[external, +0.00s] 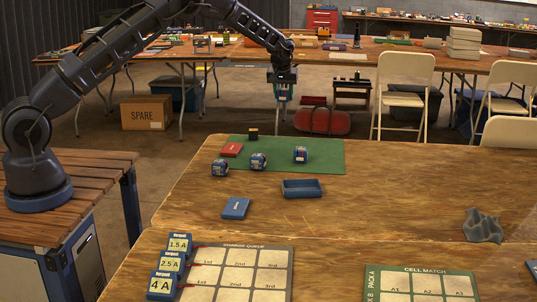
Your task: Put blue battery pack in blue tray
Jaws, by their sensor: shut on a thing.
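My gripper (283,98) hangs from the arm's end, above and behind the far edge of the wooden table. It is shut on a small blue item, which looks like the blue battery pack (284,91); the fingers partly hide it. The blue tray (302,195) is a shallow, open, dark blue box on the table, in front of the green mat. It looks empty. My gripper is well above it, a little to its left in the picture, and apart from it.
On the green mat (326,165) stand several small items: blue-and-white packs (258,161), a red case (232,149) and a black block (253,134). A flat blue box (235,208) lies left of the tray. A grey-blue crumpled piece (483,225) is at right. The table's middle is clear.

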